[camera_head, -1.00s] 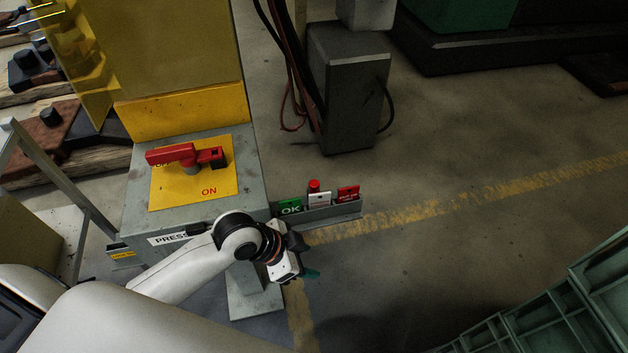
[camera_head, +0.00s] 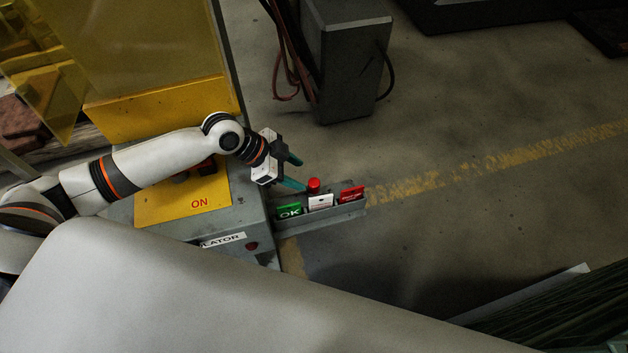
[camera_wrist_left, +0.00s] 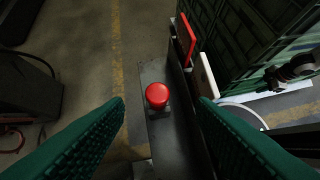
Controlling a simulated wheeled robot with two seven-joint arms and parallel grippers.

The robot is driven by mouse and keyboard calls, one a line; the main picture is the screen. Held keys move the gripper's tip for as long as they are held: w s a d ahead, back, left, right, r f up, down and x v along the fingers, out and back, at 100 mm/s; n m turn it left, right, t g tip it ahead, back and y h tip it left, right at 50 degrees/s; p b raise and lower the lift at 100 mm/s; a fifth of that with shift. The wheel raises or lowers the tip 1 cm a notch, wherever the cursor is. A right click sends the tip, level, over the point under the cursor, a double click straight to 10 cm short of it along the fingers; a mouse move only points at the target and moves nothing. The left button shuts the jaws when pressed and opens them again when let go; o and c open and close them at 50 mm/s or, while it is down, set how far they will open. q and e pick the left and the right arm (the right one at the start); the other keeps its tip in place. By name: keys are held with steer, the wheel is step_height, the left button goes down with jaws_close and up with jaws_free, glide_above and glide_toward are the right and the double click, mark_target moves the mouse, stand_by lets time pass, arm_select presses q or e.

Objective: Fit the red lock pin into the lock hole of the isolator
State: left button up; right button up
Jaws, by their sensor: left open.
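The red lock pin (camera_head: 313,185) stands upright in the grey holder at the right side of the isolator; its round red head shows in the left wrist view (camera_wrist_left: 157,96). My left gripper (camera_head: 300,173) is open, with its green fingers by the pin in the head view. In the left wrist view the fingers (camera_wrist_left: 160,104) lie either side of the pin head, with gaps on both sides. The isolator (camera_head: 180,206) has a yellow plate marked ON. My left arm covers most of its red handle, and the lock hole is hidden.
The grey holder (camera_head: 330,216) also carries a green OK tag (camera_head: 289,210), a white tag (camera_head: 320,202) and a red tag (camera_head: 352,193). A dark shape (camera_wrist_left: 290,68) at the right of the wrist view may be my right gripper.

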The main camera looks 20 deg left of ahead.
mark_target(313, 182)
arm_select(q)
steer(key=p+x, duration=0.2)
steer(key=x, duration=0.5)
steer(key=shift+w+p, duration=0.15)
steer(key=shift+p, duration=0.15)
steer(key=shift+w+d+f, duration=0.15)
steer(key=shift+f, duration=0.25)
arm_select(e)
steer(key=r, duration=0.1)
steer(key=w+r, duration=0.1)
steer(key=r, duration=0.1)
steer(key=shift+w+a, duration=0.2)
steer(key=shift+a, duration=0.2)
arm_select(q)
steer(key=c, duration=1)
steer(key=shift+c, duration=0.2)
arm_select(e)
steer(key=shift+s+d, duration=0.1)
steer(key=shift+d, duration=0.2)
arm_select(q)
steer(key=shift+r, duration=0.1)
